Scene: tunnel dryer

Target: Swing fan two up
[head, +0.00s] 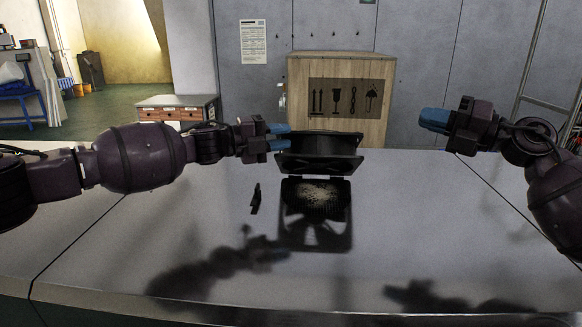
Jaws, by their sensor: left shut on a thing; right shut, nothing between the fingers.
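A black square fan (318,145), seemingly fan two, is tilted up above a dark finned unit (318,198) with a pale dusty patch on the table. I see no label on the fan. My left gripper (281,137) is at the fan's left side, its blue fingers shut on the fan's edge. Whether a hinge joins the fan to the finned unit is too small to tell. My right gripper (433,120) is shut and empty, held above the table to the right, well apart from the fan.
A small black piece (256,198) lies on the grey table (420,220) left of the finned unit. A wooden crate (340,68) stands behind the table. The table's right half is clear, with arm shadows across its front.

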